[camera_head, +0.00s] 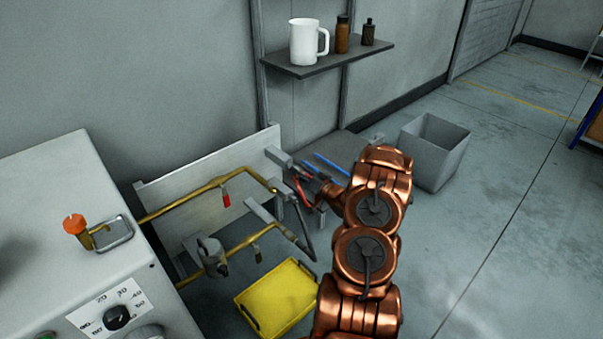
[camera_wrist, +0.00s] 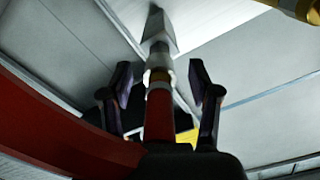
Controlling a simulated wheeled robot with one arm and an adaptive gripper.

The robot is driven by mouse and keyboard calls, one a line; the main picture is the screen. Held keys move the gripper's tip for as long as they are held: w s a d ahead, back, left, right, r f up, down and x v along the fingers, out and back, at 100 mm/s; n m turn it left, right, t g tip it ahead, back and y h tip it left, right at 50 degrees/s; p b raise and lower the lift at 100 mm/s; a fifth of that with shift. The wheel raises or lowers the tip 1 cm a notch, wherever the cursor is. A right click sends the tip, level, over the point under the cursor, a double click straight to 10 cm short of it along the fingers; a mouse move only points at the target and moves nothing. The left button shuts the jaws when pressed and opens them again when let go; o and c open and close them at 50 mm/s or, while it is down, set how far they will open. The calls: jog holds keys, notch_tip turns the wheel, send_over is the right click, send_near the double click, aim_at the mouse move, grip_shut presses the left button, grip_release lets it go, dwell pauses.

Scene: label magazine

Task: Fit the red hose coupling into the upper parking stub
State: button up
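The red coupling (camera_wrist: 158,115) points up the middle of the wrist view, with a metal and brass-coloured front end. That end lines up with a grey stub (camera_wrist: 158,30) and seems to meet it; how deep it sits I cannot tell. My gripper (camera_wrist: 160,88) has its fingers apart, one on each side of the coupling, with a visible gap to both. The red hose (camera_wrist: 60,125) curves off to the left. In the head view the upper stub (camera_head: 278,157) is at the panel's right end, with the red hose (camera_head: 302,190) below it. My arm partly hides the gripper there.
Brass pipes with a red-tagged valve (camera_head: 226,200) run along the grey panel (camera_head: 165,190). A lower grey stub (camera_head: 260,210) sits below. A yellow tray (camera_head: 262,308) and a grey bin (camera_head: 433,150) stand on the floor. A shelf (camera_head: 330,62) hangs above. Floor at right is clear.

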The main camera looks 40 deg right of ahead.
jog(key=s, duration=1.2)
jog(key=shift+a, duration=0.1)
dwell(0.6)
